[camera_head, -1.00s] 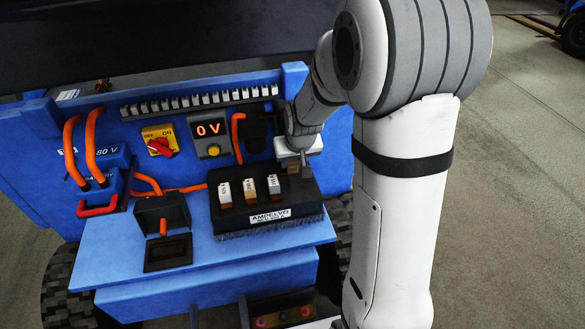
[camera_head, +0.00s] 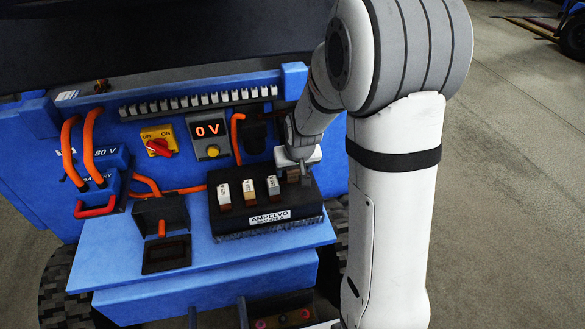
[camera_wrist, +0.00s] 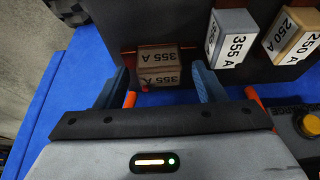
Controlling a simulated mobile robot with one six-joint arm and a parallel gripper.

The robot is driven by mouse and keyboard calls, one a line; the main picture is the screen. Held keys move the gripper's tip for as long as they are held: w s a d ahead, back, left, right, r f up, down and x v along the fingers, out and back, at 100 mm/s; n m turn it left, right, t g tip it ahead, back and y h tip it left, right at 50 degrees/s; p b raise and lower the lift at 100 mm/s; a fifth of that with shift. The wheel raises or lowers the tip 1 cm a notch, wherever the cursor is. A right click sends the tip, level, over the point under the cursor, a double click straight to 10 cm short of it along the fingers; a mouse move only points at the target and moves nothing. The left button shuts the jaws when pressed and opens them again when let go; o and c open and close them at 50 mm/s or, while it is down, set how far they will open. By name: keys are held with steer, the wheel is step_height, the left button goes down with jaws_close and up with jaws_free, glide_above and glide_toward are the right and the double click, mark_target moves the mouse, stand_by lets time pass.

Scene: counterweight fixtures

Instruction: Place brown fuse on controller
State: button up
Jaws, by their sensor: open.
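My gripper (camera_wrist: 160,83) is open, with one blue-grey finger on each side of the fuse and a visible gap at each side. In the head view, my gripper (camera_head: 303,176) is at the right end of the black controller (camera_head: 267,230), labelled AMPELVO. The brown fuse (camera_head: 292,174) is partly hidden there by the gripper.
Three pale-topped fuses (camera_head: 248,192) stand on the controller left of my gripper. An open black box (camera_head: 160,218) stands further left on the blue shelf (camera_head: 110,255). Behind are the red switch (camera_head: 158,147), a 0 V display (camera_head: 208,130) and orange cables (camera_head: 90,145).

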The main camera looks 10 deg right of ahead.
steer(key=shift+r, duration=0.5)
steer(key=p+v, duration=0.3)
steer(key=v, duration=0.8)
steer(key=s+r+g, duration=0.2)
steer(key=s, duration=1.7)
steer(key=shift+s+a+r+g+b, duration=0.25)
steer(key=shift+g+b, duration=0.05)
